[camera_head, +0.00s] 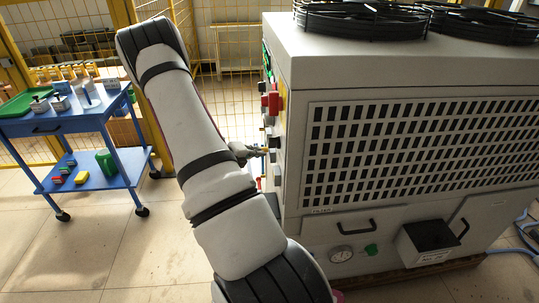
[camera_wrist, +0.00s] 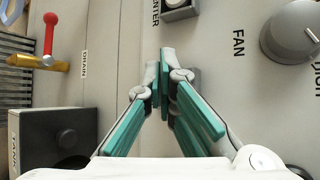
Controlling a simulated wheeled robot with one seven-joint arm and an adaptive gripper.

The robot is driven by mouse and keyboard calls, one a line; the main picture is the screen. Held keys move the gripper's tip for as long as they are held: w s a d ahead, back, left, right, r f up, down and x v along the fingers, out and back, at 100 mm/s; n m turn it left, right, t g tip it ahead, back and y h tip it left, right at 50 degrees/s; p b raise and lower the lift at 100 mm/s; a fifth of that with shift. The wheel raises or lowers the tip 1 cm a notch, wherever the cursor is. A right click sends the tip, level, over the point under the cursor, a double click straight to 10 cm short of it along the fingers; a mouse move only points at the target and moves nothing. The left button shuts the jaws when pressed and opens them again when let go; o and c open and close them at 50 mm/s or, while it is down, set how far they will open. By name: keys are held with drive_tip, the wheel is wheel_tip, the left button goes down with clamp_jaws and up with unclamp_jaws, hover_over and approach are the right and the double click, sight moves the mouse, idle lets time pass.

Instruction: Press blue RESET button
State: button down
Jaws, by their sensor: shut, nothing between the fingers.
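No blue RESET button can be made out in either view. In the wrist view my gripper (camera_wrist: 165,66) is shut and empty, its teal-padded fingers together and pointing at the light grey control panel (camera_wrist: 225,80). A grey part shows just behind the fingertips, mostly hidden by them; I cannot tell what it is or whether the fingertips touch it.
Around my gripper are a grey knob (camera_wrist: 288,32) near the FAN label, a red valve lever (camera_wrist: 49,33) and a black TANK box (camera_wrist: 55,138). A red emergency-type button (camera_head: 273,103) sticks out of the cabinet's left face. A blue cart (camera_head: 60,122) stands at left; floor between is clear.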

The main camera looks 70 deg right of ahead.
drive_tip(key=shift+s, duration=0.15)
idle(0.4)
drive_tip(key=shift+s+d+p, duration=0.2)
drive_tip(key=shift+s+p, duration=0.05)
drive_tip(key=shift+p, duration=0.05)
drive_tip(key=shift+s+d, duration=0.2)
drive_tip(key=shift+s, duration=0.3)
idle(1.1)
drive_tip(key=shift+w+a, duration=0.4)
drive_tip(key=shift+w, duration=0.4)
drive_tip(key=shift+w+a, duration=0.4)
drive_tip(key=shift+w, duration=0.35)
drive_tip(key=shift+w+a, duration=0.35)
drive_tip(key=shift+w, duration=0.45)
drive_tip(key=shift+w+a, duration=0.4)
drive_tip(key=shift+w, duration=0.35)
